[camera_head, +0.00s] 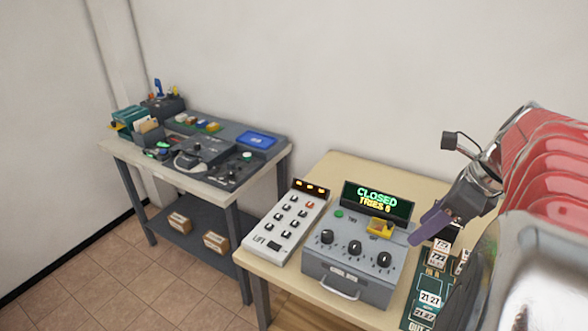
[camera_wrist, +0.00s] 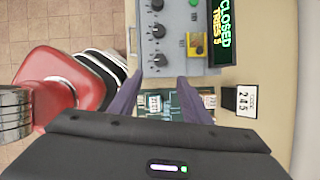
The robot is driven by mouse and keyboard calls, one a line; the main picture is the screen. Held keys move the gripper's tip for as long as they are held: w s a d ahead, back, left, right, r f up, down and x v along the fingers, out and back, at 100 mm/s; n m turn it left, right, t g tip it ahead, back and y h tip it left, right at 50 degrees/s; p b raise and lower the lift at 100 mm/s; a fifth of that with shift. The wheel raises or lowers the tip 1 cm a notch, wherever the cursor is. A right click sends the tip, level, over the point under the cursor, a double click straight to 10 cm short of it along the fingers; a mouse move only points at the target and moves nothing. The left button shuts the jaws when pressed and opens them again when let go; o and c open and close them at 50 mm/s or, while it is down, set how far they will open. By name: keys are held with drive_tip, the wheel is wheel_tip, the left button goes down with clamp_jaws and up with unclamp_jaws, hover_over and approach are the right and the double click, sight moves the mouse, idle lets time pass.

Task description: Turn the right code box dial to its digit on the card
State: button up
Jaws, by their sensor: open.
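The grey code box (camera_head: 345,280) stands on the table with three black dials in a row. Its right dial (camera_head: 384,259) also shows in the wrist view (camera_wrist: 160,61), nearest my fingers. Its pointer is too small to read. The box display (camera_head: 377,202) reads CLOSED and TRIES with a number I cannot read surely. A small card (camera_wrist: 245,100), its digits apparently 245, stands beyond my fingers in the wrist view. My gripper (camera_wrist: 158,84) is open and empty, its purple fingers just short of the right dial and apart from it. It shows in the head view (camera_head: 430,226), right of the box.
A yellow part (camera_head: 381,227) and a green button (camera_head: 339,214) sit on the box top. A white keypad (camera_head: 287,222) stands to its left. A dark board with number tags (camera_head: 430,300) lies to its right. A second table (camera_head: 195,175) with gadgets stands further left.

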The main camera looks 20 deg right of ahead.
sight(385, 257)
drive_tip(key=shift+f, duration=0.1)
drive_tip(key=x, duration=1.3)
drive_tip(key=shift+w+a+f, duration=0.15)
drive_tip(key=shift+w+f, duration=0.1)
drive_tip(key=shift+w, duration=0.05)
drive_tip(key=shift+c, duration=0.6)
drive_tip(key=c, duration=0.9)
drive_tip(key=shift+a, duration=0.2)
drive_tip(key=shift+d, duration=0.1)
